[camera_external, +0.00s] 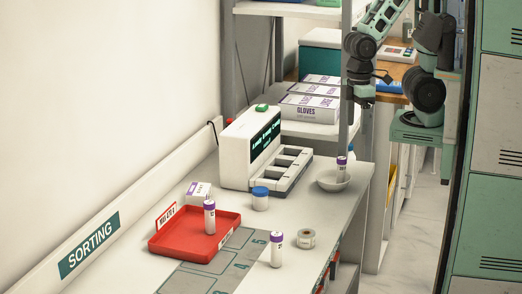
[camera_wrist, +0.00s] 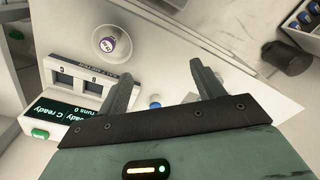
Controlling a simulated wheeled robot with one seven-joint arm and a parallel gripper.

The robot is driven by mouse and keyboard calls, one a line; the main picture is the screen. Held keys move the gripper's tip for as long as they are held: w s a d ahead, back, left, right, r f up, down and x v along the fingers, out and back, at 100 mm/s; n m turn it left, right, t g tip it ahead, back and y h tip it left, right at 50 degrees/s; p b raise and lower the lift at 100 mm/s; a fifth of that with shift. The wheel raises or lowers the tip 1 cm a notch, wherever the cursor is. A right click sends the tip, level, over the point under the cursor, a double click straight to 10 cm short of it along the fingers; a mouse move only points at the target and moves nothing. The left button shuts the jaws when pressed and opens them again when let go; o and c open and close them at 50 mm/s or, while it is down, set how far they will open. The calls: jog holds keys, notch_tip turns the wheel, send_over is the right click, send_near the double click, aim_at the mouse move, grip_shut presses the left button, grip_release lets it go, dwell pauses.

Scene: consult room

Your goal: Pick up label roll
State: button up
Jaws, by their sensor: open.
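The label roll (camera_external: 306,239) is a small grey-white ring lying on the white counter, right of a purple-capped tube (camera_external: 277,249) that stands upright near the front edge. I cannot make out the roll in the wrist view. My gripper (camera_external: 361,98) is high above the far end of the counter, by the shelf, well away from the roll. In the wrist view my gripper (camera_wrist: 160,73) shows two spread fingers with nothing between them; it is open and empty.
A white bowl (camera_external: 325,184) with a purple-capped tube stands at the counter's far right corner. A white analyzer (camera_external: 236,151), a blue-lidded jar (camera_external: 260,203) and a red tray (camera_external: 182,243) holding a tube are nearby. A shelf post (camera_external: 350,110) stands close to my arm.

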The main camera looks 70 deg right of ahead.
jog(key=w+a+b, duration=0.2)
jog(key=w+a, duration=0.3)
jog(key=a, duration=0.7)
jog(key=b, duration=0.1)
send_over(306, 232)
notch_tip(306, 232, down, 5)
jog(key=shift+h, duration=0.3)
jog(key=f, duration=0.4)
jog(key=f+p, duration=0.1)
jog(key=f, duration=0.3)
jog(key=f+p, duration=0.1)
jog(key=f, duration=0.3)
jog(key=shift+w+a+f, duration=0.1)
jog(key=shift+w+a, duration=0.15)
jog(key=shift+a, duration=0.1)
jog(key=shift+s+d+f+p, duration=0.2)
jog(key=shift+f+p, duration=0.3)
jog(key=shift+f, duration=0.85)
jog(key=shift+s+d+f+p, duration=0.15)
jog(key=shift+f+p, duration=0.35)
jog(key=shift+f, duration=0.85)
jog(key=shift+a, duration=0.1)
jog(key=shift+c, duration=0.4)
jog(key=c, duration=1)
